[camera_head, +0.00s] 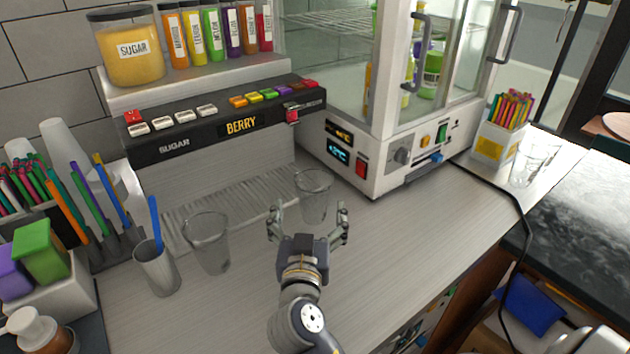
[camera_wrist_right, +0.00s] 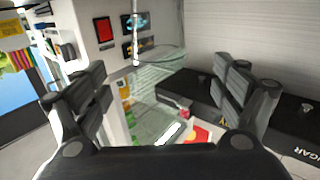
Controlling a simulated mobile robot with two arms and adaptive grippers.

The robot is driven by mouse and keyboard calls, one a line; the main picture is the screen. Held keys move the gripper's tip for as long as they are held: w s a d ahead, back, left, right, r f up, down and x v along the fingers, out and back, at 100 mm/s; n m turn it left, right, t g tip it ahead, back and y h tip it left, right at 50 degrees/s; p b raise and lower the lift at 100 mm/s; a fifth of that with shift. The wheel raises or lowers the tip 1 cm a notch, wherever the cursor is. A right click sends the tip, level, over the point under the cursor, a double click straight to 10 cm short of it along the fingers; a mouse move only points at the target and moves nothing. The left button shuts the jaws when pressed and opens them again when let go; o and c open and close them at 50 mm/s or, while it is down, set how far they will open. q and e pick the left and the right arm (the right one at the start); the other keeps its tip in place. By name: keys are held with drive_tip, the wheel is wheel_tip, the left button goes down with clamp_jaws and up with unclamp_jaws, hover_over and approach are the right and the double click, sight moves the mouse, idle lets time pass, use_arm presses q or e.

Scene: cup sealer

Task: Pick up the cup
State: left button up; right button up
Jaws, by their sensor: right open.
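A clear glass cup (camera_head: 314,183) stands upright on the counter in front of the drinks dispenser. A second clear cup (camera_head: 207,243) stands to its left. My right gripper (camera_head: 309,214) is open just in front of the first cup, its fingers spread to either side of the cup's lower part. I see no finger clearly touching it. In the right wrist view the open fingers (camera_wrist_right: 162,82) frame a faint see-through cup with a thin rim line (camera_wrist_right: 160,62). My left gripper is not in view.
A metal tumbler with a blue stick (camera_head: 157,268) stands at left, near marker holders. The dispenser (camera_head: 225,124) is behind the cups, a glass-doored cabinet (camera_head: 390,150) behind right. A black cable (camera_head: 524,210) crosses the counter at right. The counter front of the cabinet is clear.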

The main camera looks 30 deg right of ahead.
sight(312, 191)
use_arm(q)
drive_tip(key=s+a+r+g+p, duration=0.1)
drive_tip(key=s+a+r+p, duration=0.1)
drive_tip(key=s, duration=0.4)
use_arm(e)
drive_tip(key=x, duration=0.4)
drive_tip(key=shift+w+d+r, duration=0.1)
drive_tip(key=shift+r, duration=0.2)
drive_tip(key=shift+w+d+f, duration=0.1)
drive_tip(key=shift+w+d, duration=0.1)
drive_tip(key=shift+w, duration=0.1)
drive_tip(key=shift+w+d+r+p, duration=0.2)
drive_tip(key=shift+w+d+p, duration=0.15)
drive_tip(key=shift+w+p, duration=0.2)
drive_tip(key=shift+w+d+r+p, duration=0.15)
drive_tip(key=shift+w+d+p, duration=0.15)
drive_tip(key=shift+w+p, duration=0.2)
drive_tip(key=shift+p+x, duration=0.45)
drive_tip(key=shift+x, duration=0.7)
drive_tip(key=shift+w+d+f, duration=0.25)
drive_tip(key=shift+w, duration=0.1)
drive_tip(key=c, duration=0.7)
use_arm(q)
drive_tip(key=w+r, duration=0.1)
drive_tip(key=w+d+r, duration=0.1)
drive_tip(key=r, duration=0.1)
use_arm(e)
drive_tip(key=shift+c, duration=0.7)
